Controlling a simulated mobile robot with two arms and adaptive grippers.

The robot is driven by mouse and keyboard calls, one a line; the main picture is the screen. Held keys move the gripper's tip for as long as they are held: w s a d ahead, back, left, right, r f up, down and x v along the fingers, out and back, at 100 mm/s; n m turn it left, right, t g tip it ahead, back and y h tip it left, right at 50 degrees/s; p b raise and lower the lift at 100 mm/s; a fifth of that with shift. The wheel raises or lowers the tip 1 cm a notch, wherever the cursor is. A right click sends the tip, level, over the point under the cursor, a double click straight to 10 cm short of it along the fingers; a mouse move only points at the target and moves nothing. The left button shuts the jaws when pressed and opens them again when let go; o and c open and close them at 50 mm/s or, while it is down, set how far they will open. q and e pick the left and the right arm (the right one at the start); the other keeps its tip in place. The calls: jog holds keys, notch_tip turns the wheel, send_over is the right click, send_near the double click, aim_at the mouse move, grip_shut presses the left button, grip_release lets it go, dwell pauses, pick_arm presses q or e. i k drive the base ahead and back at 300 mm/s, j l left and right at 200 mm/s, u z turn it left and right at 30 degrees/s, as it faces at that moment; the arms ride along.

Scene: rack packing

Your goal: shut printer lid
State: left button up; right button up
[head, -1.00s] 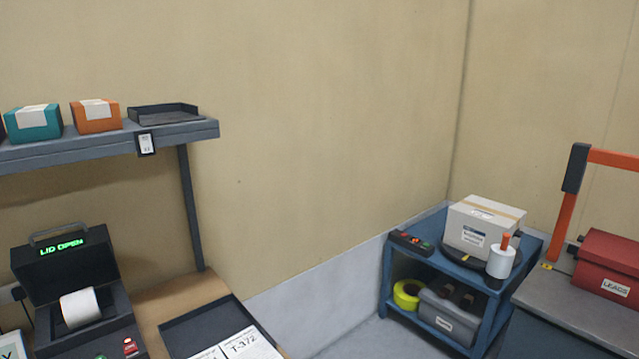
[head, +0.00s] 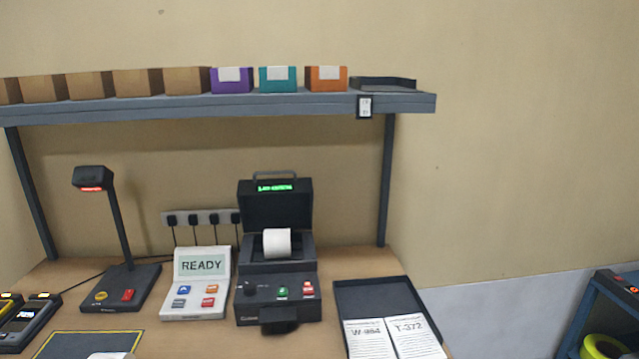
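The black label printer (head: 278,307) stands on the wooden workbench in the middle of the head view. Its lid (head: 276,212) is raised upright at the back, with a carry handle on top and a small green lit display whose text is too small to read surely. A white paper roll (head: 277,242) sits in the open bay. Green and red buttons and a dark knob are on the printer's front panel. Neither of my grippers is in view.
A READY panel (head: 201,284) stands close left of the printer, a scanner lamp (head: 115,230) further left. A black tray (head: 372,291) with two printed cards lies right. A shelf (head: 250,106) with boxes spans above. Handheld devices (head: 30,318) lie at the left edge.

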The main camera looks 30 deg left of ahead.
aim_at(284, 202)
jog(key=u, duration=1.2)
jog(key=k+z, duration=0.1)
